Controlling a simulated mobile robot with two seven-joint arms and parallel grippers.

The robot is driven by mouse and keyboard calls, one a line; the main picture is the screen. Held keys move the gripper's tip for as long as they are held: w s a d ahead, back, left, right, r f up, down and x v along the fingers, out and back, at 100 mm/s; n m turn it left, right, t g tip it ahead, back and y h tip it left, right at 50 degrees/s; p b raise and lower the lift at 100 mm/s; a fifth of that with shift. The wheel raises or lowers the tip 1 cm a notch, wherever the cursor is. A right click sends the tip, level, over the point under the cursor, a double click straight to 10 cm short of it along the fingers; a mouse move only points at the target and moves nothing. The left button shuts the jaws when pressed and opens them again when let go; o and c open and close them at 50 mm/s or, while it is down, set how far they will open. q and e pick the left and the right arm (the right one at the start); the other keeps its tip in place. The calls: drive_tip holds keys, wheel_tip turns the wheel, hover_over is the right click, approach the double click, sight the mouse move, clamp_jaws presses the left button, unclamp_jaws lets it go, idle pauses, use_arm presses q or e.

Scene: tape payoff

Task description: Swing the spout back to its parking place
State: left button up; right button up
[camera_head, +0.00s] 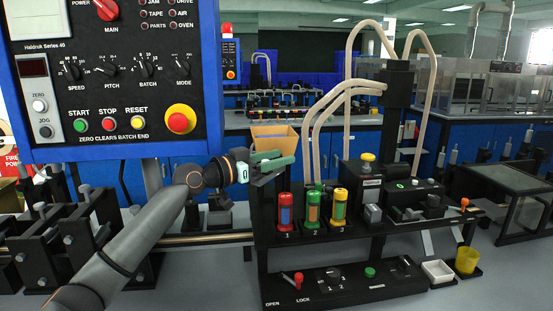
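I cannot single out the spout with certainty. Pale curved hoses (321,108) arch from a black column (398,88) on the machine and hang down toward its top. My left arm reaches up from the bottom left, and my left gripper (266,162) is at the left end of the black machine. Grey-green parts show at the gripper, and a tan open bin (275,142) is right behind it. Whether the fingers are open or shut on something is too small to tell. My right gripper is out of view.
A control panel (110,75) with knobs and buttons fills the upper left. Red, green and yellow cylinders (313,208) stand in the machine's front. A red lever (298,280) is on the lower plate. A white tray (438,272) and yellow cup (467,260) sit at right.

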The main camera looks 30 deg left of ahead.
use_arm(q)
drive_tip(key=shift+s+a+f, duration=0.1)
drive_tip(key=shift+s+f, duration=0.05)
drive_tip(key=shift+s, duration=0.1)
drive_tip(key=b+v, duration=0.4)
drive_tip(key=v, duration=0.8)
drive_tip(key=shift+b, duration=0.35)
